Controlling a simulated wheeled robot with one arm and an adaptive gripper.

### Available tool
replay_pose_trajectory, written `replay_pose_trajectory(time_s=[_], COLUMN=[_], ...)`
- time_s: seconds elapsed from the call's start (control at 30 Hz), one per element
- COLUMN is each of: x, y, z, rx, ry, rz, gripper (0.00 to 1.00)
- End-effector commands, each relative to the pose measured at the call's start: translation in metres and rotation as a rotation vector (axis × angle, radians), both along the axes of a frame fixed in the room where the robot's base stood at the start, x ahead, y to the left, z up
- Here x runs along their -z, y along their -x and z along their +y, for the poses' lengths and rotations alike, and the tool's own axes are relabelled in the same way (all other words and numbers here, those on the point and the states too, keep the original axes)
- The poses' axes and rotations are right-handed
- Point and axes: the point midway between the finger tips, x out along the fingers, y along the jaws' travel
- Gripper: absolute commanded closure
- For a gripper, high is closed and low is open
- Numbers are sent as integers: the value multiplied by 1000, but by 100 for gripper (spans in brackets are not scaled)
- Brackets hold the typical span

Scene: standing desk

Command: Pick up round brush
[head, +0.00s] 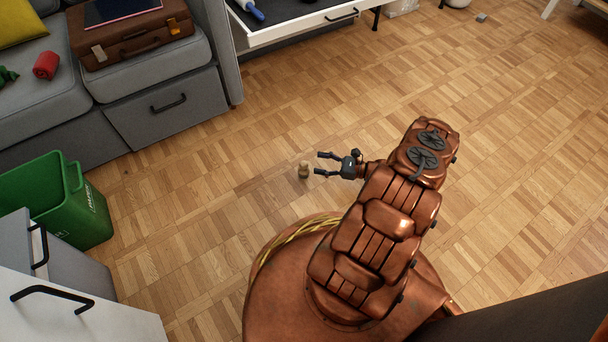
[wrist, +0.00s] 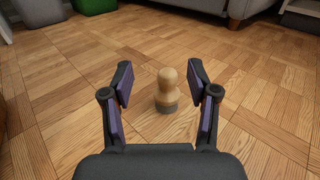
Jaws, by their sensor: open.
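The round brush (head: 304,170) stands upright on the parquet floor in the head view, just left of my gripper. In the wrist view the brush (wrist: 168,90) has a pale wooden knob handle on top and a grey-dark band of bristles at the bottom. My gripper (head: 318,164) is open and empty, low over the floor and pointing at the brush. In the wrist view its two fingers (wrist: 161,78) are spread wide, with the brush centred between them and slightly beyond; they do not appear to touch it.
A green bin (head: 85,212) stands at the left beside a white drawer unit (head: 75,310). A grey sofa (head: 165,110) bearing a brown suitcase (head: 130,37) is at upper left. An open desk drawer (head: 300,32) juts out at the top. The floor around the brush is clear.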

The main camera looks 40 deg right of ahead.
Motion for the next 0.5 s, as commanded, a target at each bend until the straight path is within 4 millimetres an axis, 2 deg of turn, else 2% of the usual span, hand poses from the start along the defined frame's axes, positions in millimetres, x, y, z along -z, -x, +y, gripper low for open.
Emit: replay_pose_trajectory(time_s=[0.03, 0.17, 0.33, 0.5], x=[14, 27, 30, 30], y=[3, 6, 4, -7], z=[-2, -5, -3, 5], rx=[22, 55, 67, 65], ry=[-11, -28, -35, -33], rz=[0, 0, 0, 0], gripper=[41, 41, 41, 41])
